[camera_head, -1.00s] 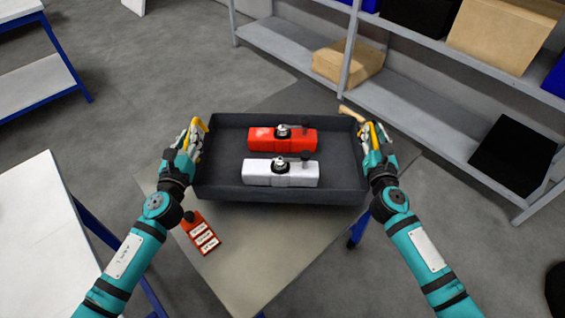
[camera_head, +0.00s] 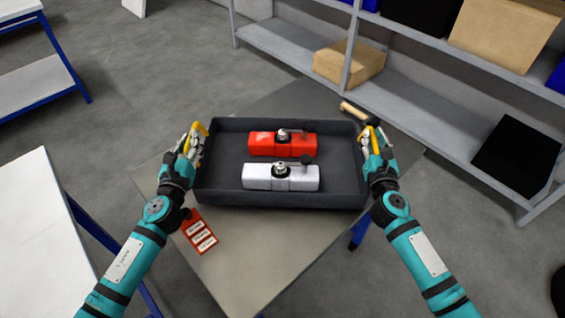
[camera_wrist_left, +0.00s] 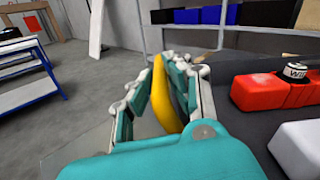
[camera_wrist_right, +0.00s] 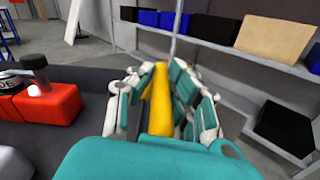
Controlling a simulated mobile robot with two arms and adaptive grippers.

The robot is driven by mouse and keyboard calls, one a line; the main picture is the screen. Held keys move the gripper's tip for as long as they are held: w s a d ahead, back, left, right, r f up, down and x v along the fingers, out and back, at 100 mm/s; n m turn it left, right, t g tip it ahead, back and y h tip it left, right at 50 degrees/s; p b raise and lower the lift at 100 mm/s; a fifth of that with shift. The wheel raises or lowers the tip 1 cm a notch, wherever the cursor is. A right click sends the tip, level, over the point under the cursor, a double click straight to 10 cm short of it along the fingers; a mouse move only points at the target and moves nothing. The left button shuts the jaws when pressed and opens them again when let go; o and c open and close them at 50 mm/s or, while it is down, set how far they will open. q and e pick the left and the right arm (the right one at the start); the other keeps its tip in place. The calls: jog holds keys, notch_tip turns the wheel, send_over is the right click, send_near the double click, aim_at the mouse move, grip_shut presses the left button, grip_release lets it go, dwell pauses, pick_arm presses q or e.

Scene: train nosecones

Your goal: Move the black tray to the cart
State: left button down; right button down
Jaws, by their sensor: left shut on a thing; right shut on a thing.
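The black tray (camera_head: 230,196) is over the grey table in the head view, roughly level. It holds a red nosecone part (camera_head: 262,144) behind a white one (camera_head: 256,178), each with a dark and metal fitting on top. My left gripper (camera_head: 196,136) is shut on the yellow handle at the tray's left side, which also shows in the left wrist view (camera_wrist_left: 160,95). My right gripper (camera_head: 373,138) is shut on the yellow handle at its right side, seen in the right wrist view (camera_wrist_right: 160,100). I cannot tell whether the tray touches the table.
The grey table (camera_head: 245,265) carries a red labelled card (camera_head: 200,232) in front of the tray and a tan-handled tool (camera_head: 353,110) behind its right corner. A white-topped table (camera_head: 35,240) is at the left. Shelves (camera_head: 420,115) with boxes stand at the back right.

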pick_arm(q)
jog(key=shift+a+f+b, duration=0.1)
jog(key=shift+f+b, duration=0.35)
jog(key=shift+f, duration=0.1)
pick_arm(e)
jog(key=shift+d+f, duration=0.1)
jog(key=shift+f, duration=0.45)
pick_arm(q)
jog(key=c, duration=1.7)
grip_release()
jog(key=shift+f, duration=0.25)
jog(key=shift+c, duration=0.2)
pick_arm(e)
jog(key=c, duration=1.7)
grip_release()
jog(key=shift+f, duration=0.25)
jog(key=shift+c, duration=0.2)
pick_arm(q)
jog(key=o, duration=0.5)
jog(key=shift+r, duration=0.2)
jog(key=shift+c, duration=0.2)
pick_arm(e)
jog(key=o, duration=0.5)
jog(key=shift+r, duration=0.15)
jog(key=shift+c, duration=0.2)
pick_arm(q)
jog(key=o, duration=0.8)
pick_arm(e)
jog(key=shift+s, duration=0.1)
